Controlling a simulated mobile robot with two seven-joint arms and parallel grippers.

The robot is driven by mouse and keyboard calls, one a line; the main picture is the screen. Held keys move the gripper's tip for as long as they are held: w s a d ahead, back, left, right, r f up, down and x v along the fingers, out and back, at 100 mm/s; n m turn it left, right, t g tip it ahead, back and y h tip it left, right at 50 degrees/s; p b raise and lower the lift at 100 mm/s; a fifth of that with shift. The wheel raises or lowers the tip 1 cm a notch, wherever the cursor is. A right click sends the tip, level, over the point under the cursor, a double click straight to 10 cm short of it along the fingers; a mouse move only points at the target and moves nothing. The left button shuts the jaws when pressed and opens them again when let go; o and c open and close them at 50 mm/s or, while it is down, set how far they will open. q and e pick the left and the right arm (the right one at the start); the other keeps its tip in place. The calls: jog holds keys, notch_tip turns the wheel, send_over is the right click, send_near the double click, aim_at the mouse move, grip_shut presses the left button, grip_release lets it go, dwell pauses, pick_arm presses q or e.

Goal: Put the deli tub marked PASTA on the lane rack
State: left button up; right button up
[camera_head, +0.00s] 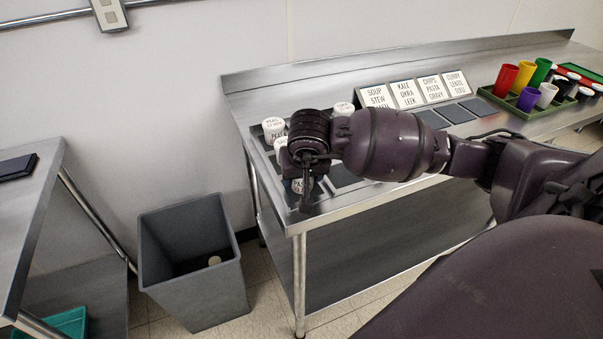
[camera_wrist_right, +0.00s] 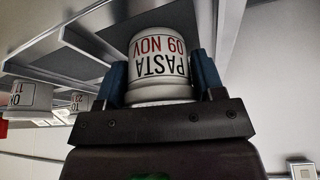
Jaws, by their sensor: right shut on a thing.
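The white deli tub marked PASTA, 09 NOV in red (camera_wrist_right: 158,62), is between the blue fingers of my right gripper (camera_wrist_right: 160,80). Its lettering is upside down in the wrist view. In the head view the tub (camera_head: 298,187) shows only partly below my right gripper (camera_head: 303,186), over the front left corner of the steel table. A row of lane cards stands toward the table's back; one reads CHIPS, PASTA, GRAVY (camera_head: 432,89). Dark flat pads (camera_head: 453,113) lie in front of the cards. My left gripper is out of view.
Other white tubs (camera_head: 273,128) stand at the table's left end, partly hidden by my arm. A green tray (camera_head: 512,106) with coloured cups is at the right. A grey bin (camera_head: 190,260) stands on the floor, beside another steel table (camera_head: 38,190).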

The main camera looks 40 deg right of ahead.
jog(key=shift+r, duration=0.1)
jog(key=o, duration=0.7)
jog(key=shift+r, duration=0.45)
jog(key=p+v, duration=0.1)
jog(key=v, duration=1)
jog(key=shift+s+a, duration=0.1)
jog(key=shift+s, duration=0.15)
